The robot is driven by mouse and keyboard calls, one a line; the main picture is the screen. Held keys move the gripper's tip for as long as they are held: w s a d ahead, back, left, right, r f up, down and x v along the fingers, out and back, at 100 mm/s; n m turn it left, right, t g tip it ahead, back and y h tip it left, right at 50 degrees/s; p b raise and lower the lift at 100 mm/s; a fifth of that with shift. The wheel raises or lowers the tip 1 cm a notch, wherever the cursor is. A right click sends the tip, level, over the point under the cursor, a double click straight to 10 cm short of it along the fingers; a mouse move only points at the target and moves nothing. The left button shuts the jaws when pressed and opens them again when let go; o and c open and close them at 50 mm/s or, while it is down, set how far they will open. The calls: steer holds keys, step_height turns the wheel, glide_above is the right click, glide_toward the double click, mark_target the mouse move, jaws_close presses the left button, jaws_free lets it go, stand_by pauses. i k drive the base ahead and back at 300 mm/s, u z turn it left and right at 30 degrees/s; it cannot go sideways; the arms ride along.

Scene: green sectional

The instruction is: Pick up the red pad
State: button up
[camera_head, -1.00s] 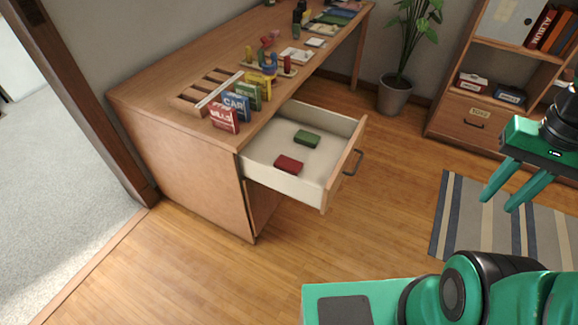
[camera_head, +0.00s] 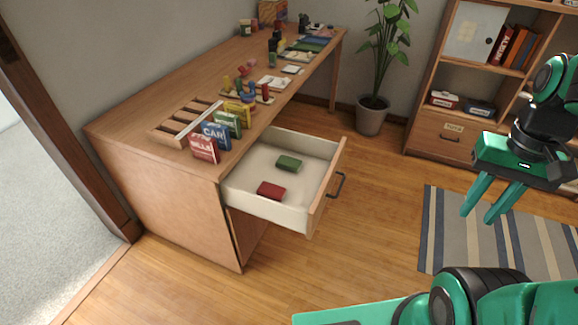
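The red pad (camera_head: 271,190) lies flat in the open desk drawer (camera_head: 318,207), towards the drawer's near side. A green pad (camera_head: 289,163) lies behind it in the same drawer, apart from it. My gripper (camera_head: 480,216) hangs over the floor and rug at the right, well away from the drawer. Its two green fingers point down and left with a gap between them, and nothing is seen between them.
The wooden desk (camera_head: 115,130) bears box cards, a slotted rack (camera_head: 184,124) and small items. The drawer front with its dark handle (camera_head: 336,186) juts into the room. A potted plant (camera_head: 371,116), a shelf (camera_head: 433,107) and a striped rug (camera_head: 440,240) are to the right. The floor before the drawer is clear.

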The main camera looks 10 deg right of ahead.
mark_target(266, 190)
steer(key=u, duration=1)
steer(key=k, duration=0.95)
steer(key=z, duration=0.65)
steer(key=i, duration=1.65)
steer(key=z, duration=0.1)
